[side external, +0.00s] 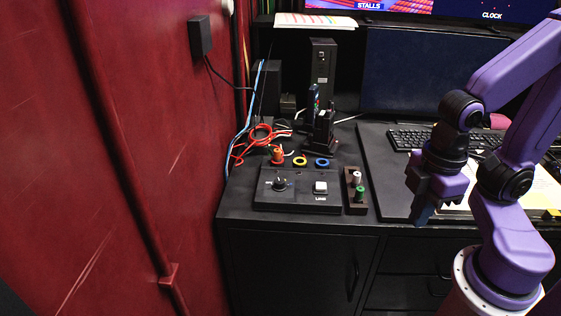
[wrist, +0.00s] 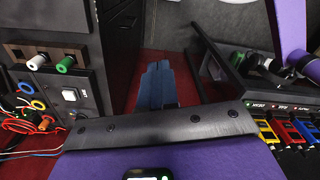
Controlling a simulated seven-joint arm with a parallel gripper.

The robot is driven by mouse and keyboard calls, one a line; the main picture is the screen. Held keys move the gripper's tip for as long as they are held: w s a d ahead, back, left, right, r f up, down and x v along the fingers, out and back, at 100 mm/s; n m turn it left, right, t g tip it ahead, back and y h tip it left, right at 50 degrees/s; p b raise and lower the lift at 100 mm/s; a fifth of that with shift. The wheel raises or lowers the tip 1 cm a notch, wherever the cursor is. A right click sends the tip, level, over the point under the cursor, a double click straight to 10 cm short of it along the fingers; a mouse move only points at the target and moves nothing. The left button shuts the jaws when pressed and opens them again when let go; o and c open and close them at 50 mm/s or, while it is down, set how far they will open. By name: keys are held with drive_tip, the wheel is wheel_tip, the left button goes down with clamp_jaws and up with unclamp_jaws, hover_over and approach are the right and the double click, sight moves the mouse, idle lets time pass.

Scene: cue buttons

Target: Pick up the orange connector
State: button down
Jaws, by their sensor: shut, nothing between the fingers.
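The orange connector (side external: 277,155) stands upright at the back left of the black button box (side external: 300,203) on the dark desk, beside a yellow ring and a blue ring. My gripper (side external: 423,213) hangs at the right, over the front of the desk, well away from the connector. Its blue fingers (wrist: 157,78) are together and empty in the wrist view, pointing down past the desk.
A small block with a white and a green plug (side external: 360,193) sits right of the button box. Loose orange, blue and white cables (side external: 252,140) lie behind the connector. A keyboard (side external: 410,138) and papers lie at the right. The red wall (side external: 150,150) borders the left.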

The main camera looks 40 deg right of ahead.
idle(0.3)
drive_tip(key=c, duration=0.9)
unclamp_jaws()
